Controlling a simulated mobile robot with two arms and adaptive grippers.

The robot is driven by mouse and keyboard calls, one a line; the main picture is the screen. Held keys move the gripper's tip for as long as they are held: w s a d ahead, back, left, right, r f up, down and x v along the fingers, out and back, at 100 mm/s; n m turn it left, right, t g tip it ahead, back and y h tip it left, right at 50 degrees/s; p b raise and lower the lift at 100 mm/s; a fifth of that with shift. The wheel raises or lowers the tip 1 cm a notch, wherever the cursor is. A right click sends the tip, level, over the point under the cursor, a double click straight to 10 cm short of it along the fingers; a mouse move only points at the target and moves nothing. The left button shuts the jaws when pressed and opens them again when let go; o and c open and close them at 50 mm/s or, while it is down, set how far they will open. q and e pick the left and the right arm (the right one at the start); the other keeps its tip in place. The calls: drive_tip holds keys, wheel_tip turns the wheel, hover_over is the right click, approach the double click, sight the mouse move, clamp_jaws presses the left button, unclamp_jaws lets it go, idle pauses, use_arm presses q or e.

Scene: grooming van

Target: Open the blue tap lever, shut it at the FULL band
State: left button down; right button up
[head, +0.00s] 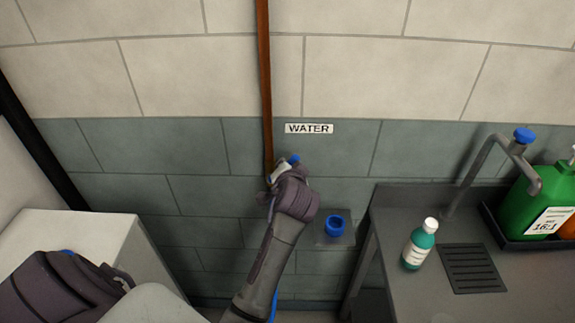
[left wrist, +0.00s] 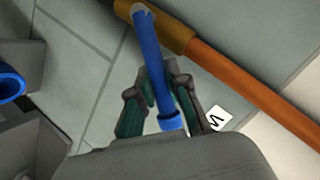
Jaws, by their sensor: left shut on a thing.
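The blue tap lever (left wrist: 155,70) sits on a brass valve body (left wrist: 165,22) on the copper pipe. In the left wrist view it lies between my left gripper's fingers (left wrist: 160,95) and slants away from the pipe's line. In the head view only a small blue bit of the lever (head: 294,159) shows beside my left gripper (head: 284,172), which is shut on it just below the WATER sign (head: 309,128). The gripper hides most of the valve. I see no FULL band in either view. My right gripper is out of view.
A copper pipe (head: 265,80) runs up the tiled wall. A blue ring-shaped fitting (head: 335,227) is right of my forearm. The grey counter at right holds a teal bottle (head: 419,245), a drain grate (head: 470,268), a blue-topped tap (head: 524,136) and a green jug (head: 540,200).

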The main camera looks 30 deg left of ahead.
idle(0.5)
use_arm(q)
drive_tip(key=c, duration=1.1)
unclamp_jaws()
